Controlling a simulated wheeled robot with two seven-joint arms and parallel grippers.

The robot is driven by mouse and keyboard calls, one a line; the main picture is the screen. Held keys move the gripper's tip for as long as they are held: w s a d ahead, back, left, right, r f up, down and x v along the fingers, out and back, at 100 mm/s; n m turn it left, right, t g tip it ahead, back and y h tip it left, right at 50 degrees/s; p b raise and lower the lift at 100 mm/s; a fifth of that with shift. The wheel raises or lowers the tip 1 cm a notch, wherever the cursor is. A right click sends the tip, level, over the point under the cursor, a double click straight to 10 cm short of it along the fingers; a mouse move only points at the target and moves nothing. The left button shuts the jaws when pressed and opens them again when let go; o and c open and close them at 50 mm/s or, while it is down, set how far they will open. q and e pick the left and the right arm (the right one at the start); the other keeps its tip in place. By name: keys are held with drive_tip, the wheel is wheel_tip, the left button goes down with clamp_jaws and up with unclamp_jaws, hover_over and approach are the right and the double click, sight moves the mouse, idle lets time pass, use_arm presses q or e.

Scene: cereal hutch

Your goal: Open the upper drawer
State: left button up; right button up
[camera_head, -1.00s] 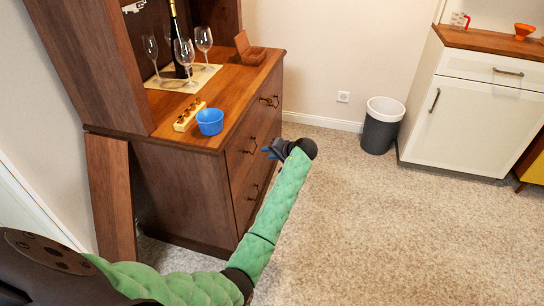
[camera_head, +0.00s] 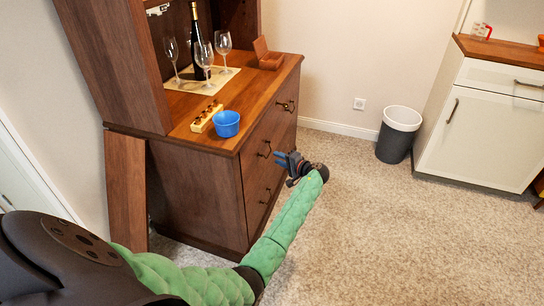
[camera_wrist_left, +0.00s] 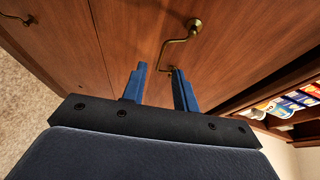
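The wooden hutch (camera_head: 195,190) stands at left centre with dark-handled drawers on its front. The upper drawer (camera_head: 254,166) looks flush and closed, and its handle (camera_head: 264,150) is beside my left gripper (camera_head: 284,158). In the left wrist view, the brass handle (camera_wrist_left: 164,48) hangs from a round mount on the wood front. My left gripper (camera_wrist_left: 158,76) has its two blue fingers apart, pointing at the front, with the handle's lower end near the gap between the tips. I cannot tell whether they touch it. My right gripper is not in view.
A blue bowl (camera_head: 226,124), glasses and a bottle (camera_head: 196,50) stand on top. A bin (camera_head: 398,135) and white cabinet (camera_head: 480,130) are to the right. Carpet before the hutch is clear.

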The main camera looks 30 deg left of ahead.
use_arm(q)
drive_tip(key=shift+x, duration=2.4)
clamp_jaws()
